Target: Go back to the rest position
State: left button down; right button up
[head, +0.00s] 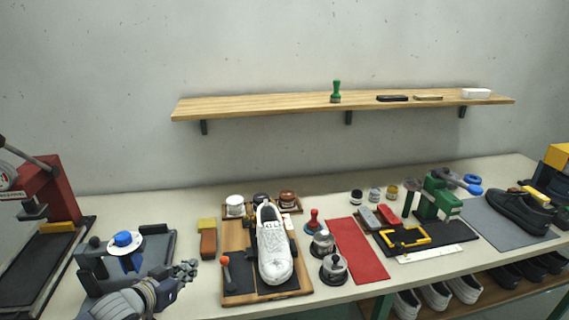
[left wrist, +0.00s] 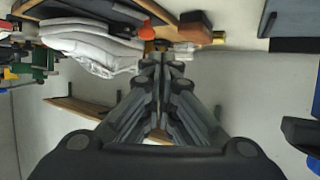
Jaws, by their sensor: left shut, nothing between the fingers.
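My left gripper (head: 188,269) is in the lower left of the head view, above the front part of the bench, between the blue-topped fixture (head: 126,241) and the wooden shoe board (head: 233,290). Its fingers are shut and empty. In the left wrist view the gripper (left wrist: 162,60) points at the bench, which appears upside down, with the fingertips together. A white shoe (head: 274,250) sits on the wooden board, toe toward me; it also shows in the left wrist view (left wrist: 90,45). My right gripper is not in view.
A red press (head: 52,190) stands at the far left. A brush (head: 208,240) lies between fixture and board. A red mat (head: 357,250), a green press (head: 437,195) and a black shoe (head: 520,212) are to the right. A wooden shelf (head: 260,106) hangs on the wall.

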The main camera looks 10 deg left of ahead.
pick_arm(q)
jog(key=shift+g, duration=0.7)
jog(key=s+d+f, duration=0.3)
jog(key=d+f, duration=0.1)
jog(key=shift+s+d, duration=0.25)
jog(key=shift+s, duration=0.1)
jog(key=s+d+f+g+y, duration=0.1)
jog(key=s+d+f+g, duration=0.15)
jog(key=s, duration=0.65)
jog(key=s+d+f+g+y, duration=0.1)
jog(key=s+d+g, duration=0.25)
jog(key=s, duration=0.55)
jog(key=s+d+f+g, duration=0.2)
jog(key=s+d, duration=0.2)
jog(key=s, duration=0.6)
notch_tip(320, 180, down, 28)
jog(key=s+g+b, duration=0.1)
jog(key=s+b, duration=0.1)
jog(key=s+a+f+g, duration=0.1)
jog(key=s+a+f, duration=0.2)
jog(key=s+f, duration=1.3)
jog(key=shift+f+g+y+b, duration=0.3)
jog(key=shift+f+b, duration=0.1)
jog(key=shift+b, duration=0.05)
